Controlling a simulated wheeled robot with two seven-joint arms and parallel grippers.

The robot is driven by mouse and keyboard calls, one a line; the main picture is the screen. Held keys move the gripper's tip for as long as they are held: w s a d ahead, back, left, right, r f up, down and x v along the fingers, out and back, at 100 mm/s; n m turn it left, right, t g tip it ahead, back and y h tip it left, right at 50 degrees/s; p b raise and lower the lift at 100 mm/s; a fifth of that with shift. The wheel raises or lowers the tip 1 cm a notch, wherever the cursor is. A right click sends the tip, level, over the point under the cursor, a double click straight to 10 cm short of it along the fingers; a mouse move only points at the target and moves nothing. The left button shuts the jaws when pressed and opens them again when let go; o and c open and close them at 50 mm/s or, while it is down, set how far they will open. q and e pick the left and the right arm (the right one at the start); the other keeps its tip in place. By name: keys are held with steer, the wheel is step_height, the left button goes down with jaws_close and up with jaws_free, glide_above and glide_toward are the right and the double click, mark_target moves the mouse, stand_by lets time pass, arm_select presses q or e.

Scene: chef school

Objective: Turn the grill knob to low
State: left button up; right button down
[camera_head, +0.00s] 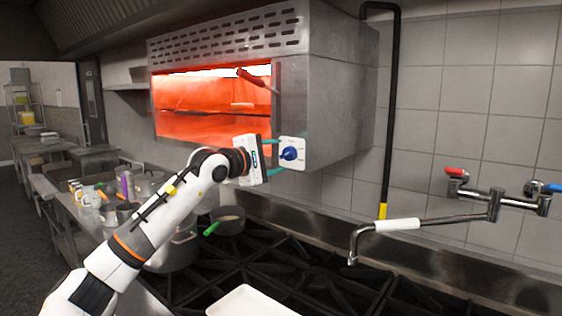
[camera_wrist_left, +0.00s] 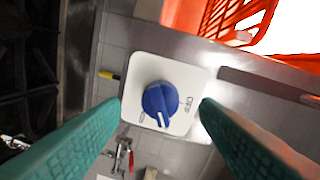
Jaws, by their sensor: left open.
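The grill knob (camera_head: 289,154) is a blue dial on a white square plate, on the front of the steel grill (camera_head: 222,95) at its lower right. In the left wrist view the blue knob (camera_wrist_left: 160,100) is in the middle, with a white pointer line toward the bottom and partly readable lettering on the plate. My left gripper (camera_head: 275,156) is open in front of the plate. Its teal fingers (camera_wrist_left: 165,120) lie on either side of the knob and appear apart from it. The grill's inside glows orange. My right gripper is not in view.
A pot-filler tap (camera_head: 430,222) with a red handle sticks out at the right. A black pipe (camera_head: 391,115) runs down the tiled wall. Below is a black stove top (camera_head: 290,270) with a pot (camera_head: 229,222) and a white tray (camera_head: 250,302). A cluttered counter (camera_head: 85,215) stands left.

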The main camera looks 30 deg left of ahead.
arm_select(q)
steer(key=s+a+b, duration=0.1)
steer(key=s+b, duration=0.2)
steer(key=s, duration=0.6)
steer(key=shift+r, duration=0.3)
